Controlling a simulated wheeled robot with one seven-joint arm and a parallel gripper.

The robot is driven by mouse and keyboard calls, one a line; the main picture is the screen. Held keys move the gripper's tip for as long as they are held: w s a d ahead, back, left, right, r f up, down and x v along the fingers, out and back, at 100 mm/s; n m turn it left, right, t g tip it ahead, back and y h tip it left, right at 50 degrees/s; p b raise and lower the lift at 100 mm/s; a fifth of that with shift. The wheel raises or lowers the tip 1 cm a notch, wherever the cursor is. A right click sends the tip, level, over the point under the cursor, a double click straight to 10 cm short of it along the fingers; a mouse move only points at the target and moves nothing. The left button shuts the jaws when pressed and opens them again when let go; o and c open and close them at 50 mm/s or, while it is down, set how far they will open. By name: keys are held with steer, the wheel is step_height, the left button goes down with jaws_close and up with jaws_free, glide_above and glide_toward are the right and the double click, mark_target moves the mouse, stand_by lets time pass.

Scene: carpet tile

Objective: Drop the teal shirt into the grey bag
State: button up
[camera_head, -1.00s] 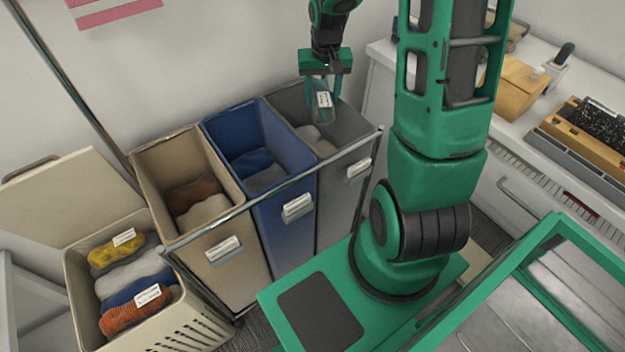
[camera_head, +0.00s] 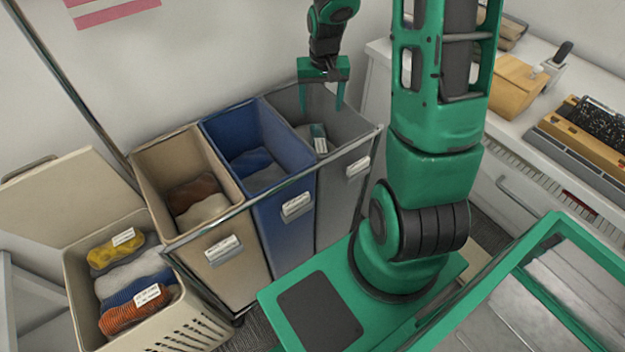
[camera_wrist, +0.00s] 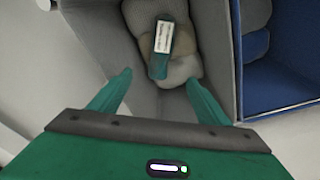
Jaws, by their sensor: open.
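The teal shirt (camera_wrist: 159,66) lies inside the grey bag (camera_wrist: 225,45) on top of pale grey and beige clothes, with a white label facing up. In the head view the teal shirt (camera_head: 318,133) shows as a small patch with its label, low in the grey bag (camera_head: 348,130), the rightmost of three bags. My gripper (camera_head: 322,106) is above the grey bag's opening, fingers pointing down and spread. In the wrist view my gripper (camera_wrist: 158,80) is open and empty, with the shirt apart from both fingers. Part of the shirt may be hidden by the bag's wall.
A blue bag (camera_head: 307,170) and a tan bag (camera_head: 232,200) stand left of the grey one in a metal frame. A lidded basket (camera_head: 75,265) with rolled clothes stands at the lower left. A white counter (camera_head: 515,125) with boxes is at the right.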

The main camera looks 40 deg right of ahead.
step_height(320, 180, up, 11)
steer(key=s, duration=0.1)
steer(key=shift+s+a+f, duration=0.15)
steer(key=shift+a+f, duration=0.05)
steer(key=shift+a, duration=0.2)
stand_by(0.3)
